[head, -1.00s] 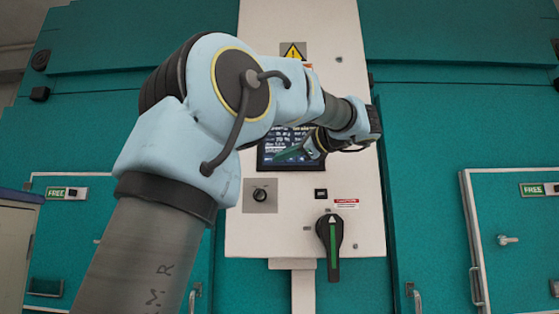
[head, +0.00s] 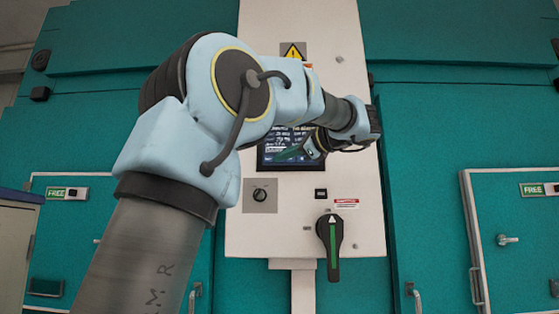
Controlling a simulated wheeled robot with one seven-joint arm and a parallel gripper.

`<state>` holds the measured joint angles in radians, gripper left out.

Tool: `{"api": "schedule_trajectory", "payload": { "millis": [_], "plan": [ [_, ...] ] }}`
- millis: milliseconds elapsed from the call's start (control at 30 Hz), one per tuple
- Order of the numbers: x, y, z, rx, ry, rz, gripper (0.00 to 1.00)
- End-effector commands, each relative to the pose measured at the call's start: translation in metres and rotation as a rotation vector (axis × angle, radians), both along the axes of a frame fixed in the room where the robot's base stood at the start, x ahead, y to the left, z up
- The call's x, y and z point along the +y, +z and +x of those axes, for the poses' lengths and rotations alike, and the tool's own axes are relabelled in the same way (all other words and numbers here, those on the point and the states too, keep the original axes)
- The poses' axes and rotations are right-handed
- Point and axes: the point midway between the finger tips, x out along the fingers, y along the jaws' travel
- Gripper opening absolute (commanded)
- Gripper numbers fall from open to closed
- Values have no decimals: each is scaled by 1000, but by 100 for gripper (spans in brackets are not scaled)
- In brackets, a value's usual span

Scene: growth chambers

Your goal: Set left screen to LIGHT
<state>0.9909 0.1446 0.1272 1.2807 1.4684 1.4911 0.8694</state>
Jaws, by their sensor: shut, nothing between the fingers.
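The screen (head: 272,142) is a dark display with small white text, set in the white control panel. Its text is too small to read, and my arm hides its upper and right parts. A pale row shows near its lower left. My gripper (head: 288,154) is in front of the screen's lower part, its fingers pointing left and towards the display. It is shut and holds nothing. I cannot tell whether the fingertips touch the screen.
Below the screen are a round knob (head: 260,195), a small black switch (head: 321,194) and a large black rotary handle (head: 330,240) with a green stripe. A yellow warning sign (head: 293,52) is above. Teal chamber walls (head: 430,150) with doors flank the panel.

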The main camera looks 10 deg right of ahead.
Motion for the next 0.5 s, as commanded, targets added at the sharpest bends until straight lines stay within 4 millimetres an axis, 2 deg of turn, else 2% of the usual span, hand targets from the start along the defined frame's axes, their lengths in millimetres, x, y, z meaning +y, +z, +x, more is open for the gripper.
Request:
{"api": "schedule_trajectory", "payload": {
  "millis": [500],
  "plan": [
    [-2, 0, 9, -1, -1, 0, 0]
  ]
}}
